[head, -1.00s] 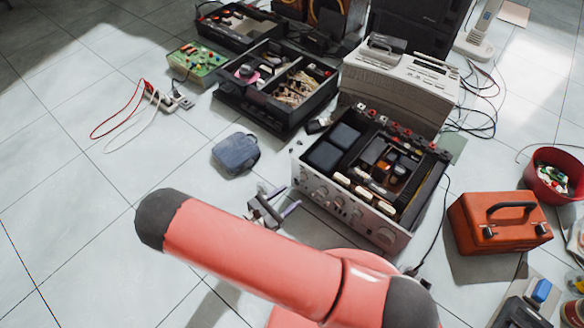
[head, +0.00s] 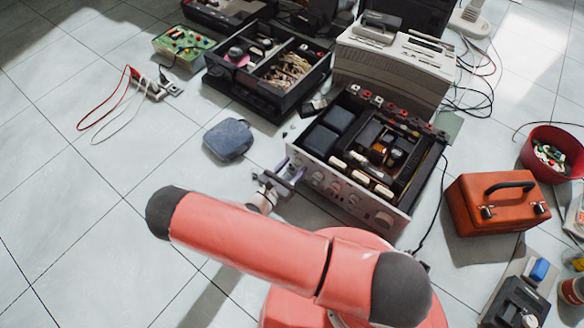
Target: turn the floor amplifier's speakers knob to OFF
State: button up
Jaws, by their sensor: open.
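The floor amplifier (head: 362,203) stands on the tiles right of centre, its top open and its inner parts showing. Its silver front panel faces the lower left and carries a row of knobs (head: 335,187) and a larger knob (head: 385,218) near the right end. The labels are too small to read, so I cannot tell which is the speakers knob or where it points. My gripper (head: 284,181) is open and empty by the left end of the front panel. I cannot tell whether it touches the panel. My arm hides part of the floor below it.
A dark blue pouch (head: 228,139) lies left of the amplifier. An orange case (head: 497,203) and a red bucket (head: 553,154) stand to the right. A beige machine (head: 393,65) and a black parts tray (head: 266,75) stand behind. The floor at left is mostly clear.

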jog(key=c, duration=1)
jog(key=shift+o, duration=0.2)
jog(key=n+p, duration=0.1)
jog(key=n, duration=0.4)
jog(key=shift+n, duration=0.4)
jog(key=n, duration=0.5)
jog(key=shift+a+n, duration=0.1)
jog(key=shift+n, duration=0.3)
jog(key=shift+f+n, duration=0.1)
jog(key=shift+n, duration=0.2)
jog(key=o, duration=1)
jog(key=shift+c, duration=0.2)
